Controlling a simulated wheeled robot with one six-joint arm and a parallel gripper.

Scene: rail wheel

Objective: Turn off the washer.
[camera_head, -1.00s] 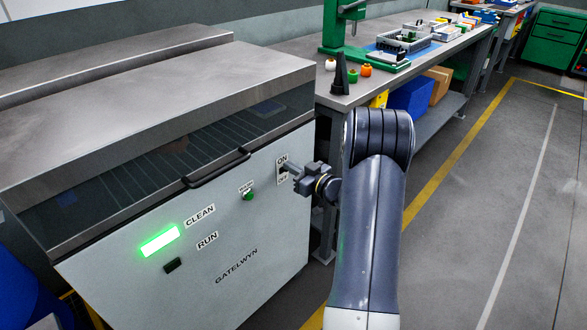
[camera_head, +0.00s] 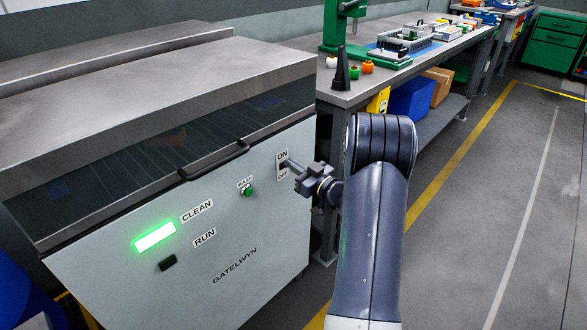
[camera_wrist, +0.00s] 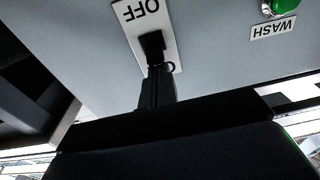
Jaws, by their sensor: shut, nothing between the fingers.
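The washer (camera_head: 240,225) is a grey cabinet on the left with a lit green bar (camera_head: 155,236) beside the labels CLEAN and RUN. Its switch plate (camera_head: 282,175) is marked ON at the top and OFF below, at the upper right of the front. In the wrist view the plate (camera_wrist: 171,22) appears upside down, with a black switch (camera_wrist: 152,44). My gripper (camera_head: 288,163) is shut and empty, its tips at the plate near the ON end. The fingers (camera_wrist: 155,85) overlap the switch's near end and hide most of ON; I cannot tell whether they touch.
A green WASH button (camera_head: 247,191) is left of the plate and shows in the wrist view (camera_wrist: 284,6). A black handle (camera_head: 215,161) sticks out above the panel. A workbench (camera_head: 300,44) with a black cone (camera_head: 341,72) stands behind. The floor at right is clear.

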